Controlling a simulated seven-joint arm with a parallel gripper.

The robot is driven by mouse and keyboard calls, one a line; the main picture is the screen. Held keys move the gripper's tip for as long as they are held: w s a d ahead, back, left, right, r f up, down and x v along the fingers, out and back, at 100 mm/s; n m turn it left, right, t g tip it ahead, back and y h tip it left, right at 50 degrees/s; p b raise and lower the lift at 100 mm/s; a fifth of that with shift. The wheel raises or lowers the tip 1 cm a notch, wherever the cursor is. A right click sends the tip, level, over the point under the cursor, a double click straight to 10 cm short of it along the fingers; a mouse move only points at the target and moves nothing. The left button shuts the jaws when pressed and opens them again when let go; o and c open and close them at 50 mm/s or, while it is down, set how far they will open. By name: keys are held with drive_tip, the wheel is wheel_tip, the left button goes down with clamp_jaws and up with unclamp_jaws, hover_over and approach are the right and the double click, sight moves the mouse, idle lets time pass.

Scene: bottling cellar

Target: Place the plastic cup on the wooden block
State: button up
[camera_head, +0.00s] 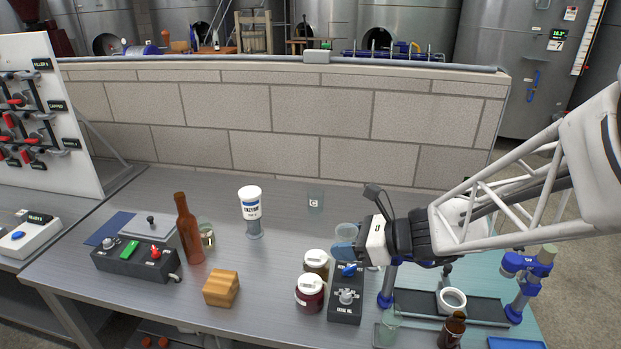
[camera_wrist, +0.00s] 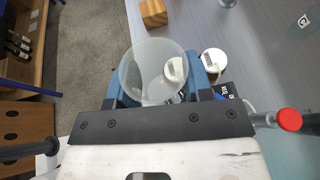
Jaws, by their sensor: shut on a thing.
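A clear plastic cup (camera_head: 346,234) is held in my gripper (camera_head: 352,246), above the table and over the dark control box. In the wrist view the same cup (camera_wrist: 152,72) sits between the blue fingers of my gripper (camera_wrist: 160,92), its open rim facing the camera. The wooden block (camera_head: 221,289) rests on the table, left of and below the gripper in the head view. In the wrist view the block (camera_wrist: 153,13) is at the top edge, beyond the cup. Nothing stands on the block.
Table in front of the block is clear.

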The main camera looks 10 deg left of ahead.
drive_tip(key=s+a+n+g, duration=0.2)
drive_tip(key=s+a, duration=0.3)
drive_tip(key=a, duration=0.5)
drive_tip(key=s+a+n+g, duration=0.15)
drive_tip(key=s+a, duration=0.35)
drive_tip(key=a, duration=0.5)
wheel_tip(320, 180, down, 11)
drive_tip(key=shift+g, duration=0.45)
drive_tip(key=shift+w+a, duration=0.1)
hover_over(219, 281)
drive_tip(key=shift+w+f, duration=0.1)
drive_tip(key=shift+f, duration=0.65)
drive_tip(key=shift+f, duration=0.15)
drive_tip(key=shift+f, duration=1.6)
